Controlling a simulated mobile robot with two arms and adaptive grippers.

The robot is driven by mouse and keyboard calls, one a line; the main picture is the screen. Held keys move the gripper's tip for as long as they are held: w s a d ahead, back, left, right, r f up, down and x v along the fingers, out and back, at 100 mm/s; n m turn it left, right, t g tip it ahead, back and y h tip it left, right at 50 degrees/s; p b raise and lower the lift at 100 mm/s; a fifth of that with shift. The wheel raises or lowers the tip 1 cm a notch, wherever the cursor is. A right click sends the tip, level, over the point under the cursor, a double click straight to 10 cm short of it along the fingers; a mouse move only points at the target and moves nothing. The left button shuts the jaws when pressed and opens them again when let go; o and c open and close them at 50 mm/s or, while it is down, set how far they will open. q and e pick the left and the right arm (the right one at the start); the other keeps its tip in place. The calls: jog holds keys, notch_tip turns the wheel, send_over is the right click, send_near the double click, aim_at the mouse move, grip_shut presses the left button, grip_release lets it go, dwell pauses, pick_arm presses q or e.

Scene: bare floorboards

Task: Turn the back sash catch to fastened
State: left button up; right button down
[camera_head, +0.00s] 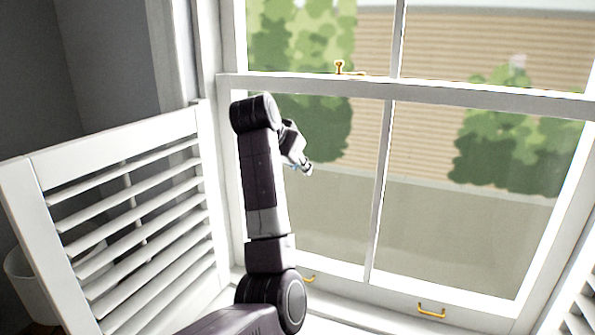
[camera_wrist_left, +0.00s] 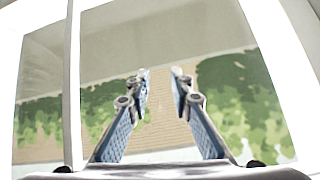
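A brass sash catch (camera_head: 341,68) sits on top of the white meeting rail (camera_head: 300,84) of the window, left of the middle. It has an upright knob at its left and a thin flat part reaching right along the rail. I cannot tell from here exactly how its lever is turned. My left gripper (camera_head: 307,169) is in front of the lower pane, below the catch and apart from it. In the left wrist view my left gripper (camera_wrist_left: 160,80) shows its two blue-padded fingers apart with nothing between them. The catch is not visible there. My right gripper is not in view.
A white louvred shutter (camera_head: 120,220) stands open at the left, near my left arm. Another shutter edge (camera_head: 580,305) shows at the lower right. Brass sash lifts (camera_head: 431,311) are on the bottom rail. A pale round container (camera_head: 30,285) is partly hidden behind the left shutter.

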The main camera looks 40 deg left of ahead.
pick_arm(q)
jog(key=shift+d+f, duration=0.1)
jog(key=shift+f, duration=0.4)
jog(key=shift+o, duration=0.2)
